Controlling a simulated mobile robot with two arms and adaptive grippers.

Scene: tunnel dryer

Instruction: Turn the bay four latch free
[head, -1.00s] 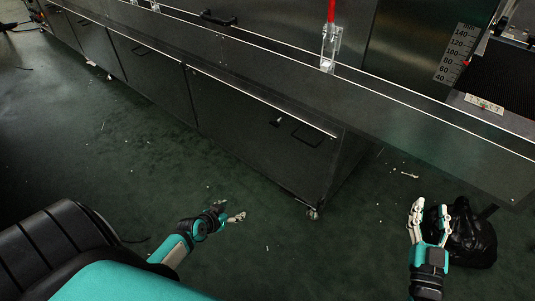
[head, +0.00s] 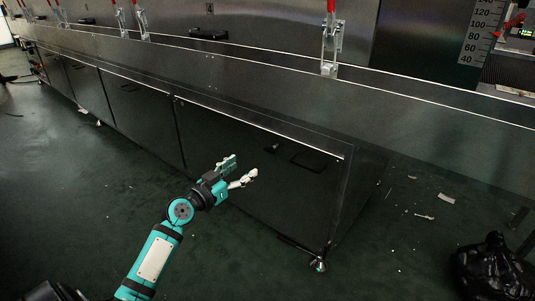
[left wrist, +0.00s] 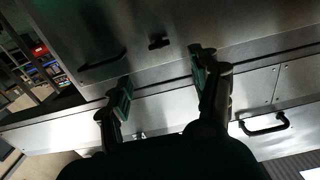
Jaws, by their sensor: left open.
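A small dark turn latch (head: 272,148) sits on the nearest lower cabinet door (head: 235,140), left of a black bar handle (head: 312,161). My right gripper is out of view.
Red-handled clamps (head: 331,45) stand along the ledge above the doors. Another black handle (head: 208,35) is on the upper panel. A black bag (head: 492,270) lies on the floor at right, with scattered scraps (head: 424,217) nearby. The floor before the cabinet is otherwise clear.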

